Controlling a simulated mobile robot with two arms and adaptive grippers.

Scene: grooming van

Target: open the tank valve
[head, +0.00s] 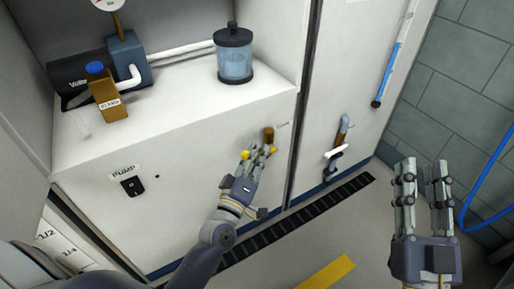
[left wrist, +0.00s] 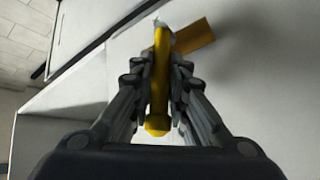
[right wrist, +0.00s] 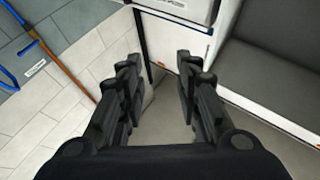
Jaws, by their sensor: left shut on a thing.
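The tank valve is a yellow lever handle (left wrist: 159,80) on a brass pipe (head: 268,134) that comes out of the white cabinet front. My left gripper (head: 257,157) is at this valve, and its fingers are shut on the yellow handle. In the left wrist view the handle runs lengthwise between the fingers, with its rounded end close to the palm. The brass body (left wrist: 194,37) shows beyond the fingertips. A small label beside the valve is too small to read. My right gripper (head: 421,172) is open and empty, in the air at the right.
A black switch (head: 132,186) labelled PUMP is on the cabinet front at left. A clear canister (head: 234,58) and a pump (head: 127,57) stand on the cabinet top. Another tap (head: 336,154) is on the panel to the right. A dark floor grate (head: 310,214) runs along the cabinet foot.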

